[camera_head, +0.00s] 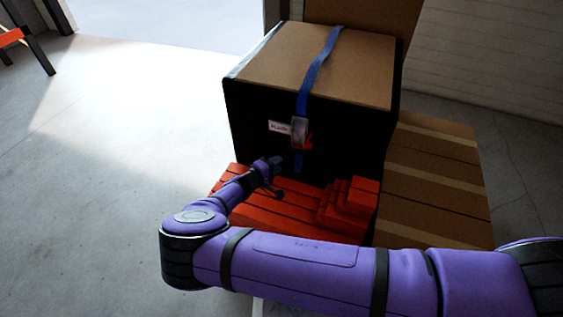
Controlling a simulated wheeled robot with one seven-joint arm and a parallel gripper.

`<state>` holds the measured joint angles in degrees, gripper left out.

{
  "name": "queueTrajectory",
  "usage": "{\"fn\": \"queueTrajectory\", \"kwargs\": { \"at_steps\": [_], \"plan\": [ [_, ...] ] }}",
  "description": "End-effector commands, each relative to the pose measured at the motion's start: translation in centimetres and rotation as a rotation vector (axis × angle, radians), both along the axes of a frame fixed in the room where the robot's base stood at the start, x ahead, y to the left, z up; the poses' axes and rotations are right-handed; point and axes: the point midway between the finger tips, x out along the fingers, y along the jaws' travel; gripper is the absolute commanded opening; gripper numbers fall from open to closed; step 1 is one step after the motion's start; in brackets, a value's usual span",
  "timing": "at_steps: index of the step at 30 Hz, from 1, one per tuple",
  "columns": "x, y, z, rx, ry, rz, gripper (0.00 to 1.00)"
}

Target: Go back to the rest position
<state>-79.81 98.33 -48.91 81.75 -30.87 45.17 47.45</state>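My purple arm reaches in from the lower right, bends at the left and points back toward a large box. My gripper (273,177) is small and dark at the arm's end, above red-orange slatted pieces (300,207) in front of the box. Its fingers are too small and dark to tell open from shut, and I cannot tell if it touches anything. No helmet shell is recognisable in this view.
The large box (255,115) has a brown top, a dark front and a blue strap (318,70) with a buckle. A brown slatted surface (432,185) lies to its right. The concrete floor (110,160) at left is clear. An orange-and-black stand (14,36) is at far left.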

Motion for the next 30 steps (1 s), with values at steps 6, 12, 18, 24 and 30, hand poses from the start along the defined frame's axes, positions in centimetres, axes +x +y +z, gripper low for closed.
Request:
{"fn": "queueTrajectory", "kwargs": {
  "at_steps": [6,12,18,24,30],
  "plan": [
    [-0.1,0.0,0.0,0.0,0.0,-0.001,0.32],
    [-0.1,0.0,0.0,0.0,0.0,0.0,0.32],
    [0.2,-0.4,0.7,0.014,0.006,-0.022,0.32],
    [1.1,-2.6,4.5,0.103,0.049,-0.156,0.32],
    [1.7,-5.9,9.3,0.226,0.117,-0.317,0.32]
  ]
}}
